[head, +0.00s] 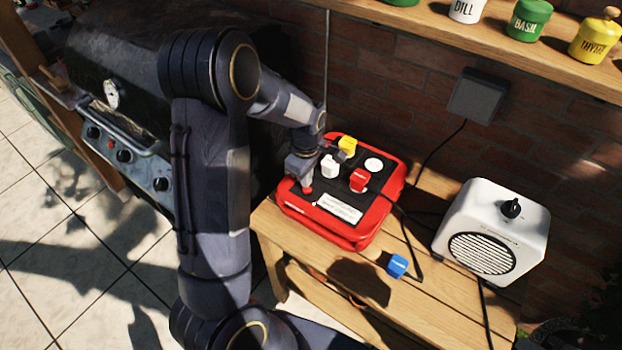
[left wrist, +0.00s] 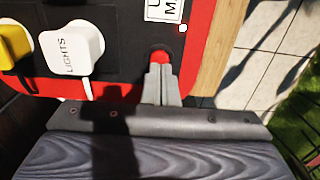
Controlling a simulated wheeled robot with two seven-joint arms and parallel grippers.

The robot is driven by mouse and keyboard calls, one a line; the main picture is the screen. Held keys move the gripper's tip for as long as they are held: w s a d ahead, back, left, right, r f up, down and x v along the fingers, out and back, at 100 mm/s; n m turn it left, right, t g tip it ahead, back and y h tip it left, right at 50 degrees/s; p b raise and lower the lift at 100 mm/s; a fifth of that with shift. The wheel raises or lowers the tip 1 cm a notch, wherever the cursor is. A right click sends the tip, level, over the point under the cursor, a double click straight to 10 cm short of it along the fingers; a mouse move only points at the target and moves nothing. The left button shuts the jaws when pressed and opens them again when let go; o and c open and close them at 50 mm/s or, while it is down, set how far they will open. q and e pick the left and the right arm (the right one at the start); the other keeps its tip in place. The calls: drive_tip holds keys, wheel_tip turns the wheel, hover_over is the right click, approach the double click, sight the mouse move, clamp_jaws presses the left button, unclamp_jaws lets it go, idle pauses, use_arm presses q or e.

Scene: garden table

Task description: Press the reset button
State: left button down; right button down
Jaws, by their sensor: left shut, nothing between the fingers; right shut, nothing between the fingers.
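The red power box (head: 371,230) with a black top panel sits on the wooden bench. A small red round button (head: 307,190) is at its front left corner; it also shows in the left wrist view (left wrist: 160,56). My left gripper (head: 305,183) is shut and empty, pointing down over this button. In the left wrist view its closed fingertips (left wrist: 160,68) overlap the button's near edge and hide part of it. I cannot tell whether they touch it or press it. My right gripper is not in view.
White (head: 329,167), yellow (head: 347,146) and red (head: 358,180) plugs stand on the box. A blue plug (head: 397,266) lies on the bench (head: 440,295). A white heater-like appliance (head: 492,232) stands right. A grill (head: 125,135) is left, a brick wall behind, a jar shelf (head: 470,45) above.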

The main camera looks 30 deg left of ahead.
sight(308, 189)
use_arm(q)
drive_tip(key=r, duration=0.1)
drive_tip(key=r+b, duration=0.1)
drive_tip(key=r, duration=0.1)
drive_tip(key=shift+w+d, duration=0.1)
drive_tip(key=shift+d, duration=0.1)
wheel_tip(308, 189, up, 8)
drive_tip(key=shift+a+r, duration=0.15)
drive_tip(key=shift+a, duration=0.05)
use_arm(e)
drive_tip(key=shift+d, duration=0.15)
use_arm(q)
drive_tip(key=s+d+r+m+t+h, duration=0.2)
drive_tip(key=s+d+m, duration=0.2)
drive_tip(key=s+m, duration=0.3)
drive_tip(key=s+d+r+m+t+h, duration=0.1)
drive_tip(key=s+d+r+m+t, duration=0.2)
drive_tip(key=s, duration=1.3)
drive_tip(key=d+m, duration=0.2)
drive_tip(key=m, duration=0.3)
drive_tip(key=shift+d+r+m+t+h, duration=0.2)
drive_tip(key=shift+r+m+t+h, duration=0.1)
drive_tip(key=shift+h, duration=0.1)
idle(0.7)
